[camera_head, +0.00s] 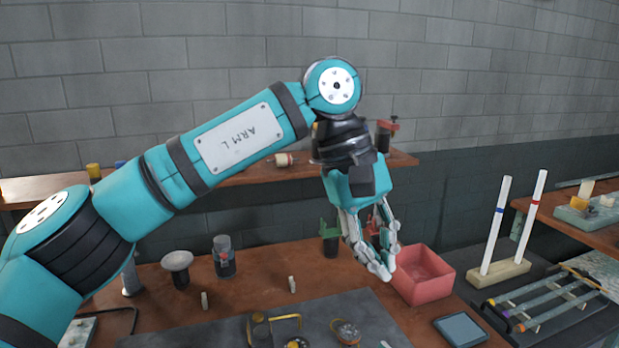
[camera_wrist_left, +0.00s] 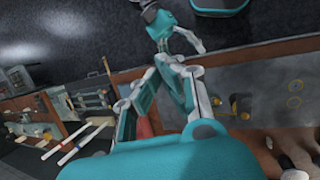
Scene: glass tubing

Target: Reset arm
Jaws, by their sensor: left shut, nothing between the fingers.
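My left arm, teal and black with a white label plate, reaches in from the left in the head view. My left gripper (camera_head: 384,272) points down at its end, above the workbench and just beside the pink bin. Its grey fingers are shut with nothing between them. In the left wrist view the teal body and fingers of the left gripper (camera_wrist_left: 163,68) fill the middle. A second teal gripper with pale fingers (camera_wrist_left: 184,42), which looks like my right one, shows beyond it; its opening is unclear. The head view does not show the right arm.
The brown workbench (camera_head: 262,258) carries a pink bin (camera_head: 424,287), a grey mat (camera_head: 310,318), a white funnel-like dish (camera_head: 177,261) and small stoppers. A shelf (camera_head: 240,178) runs behind the arm. On the right, a rack with two white tubes (camera_head: 500,270) stands beyond the bin.

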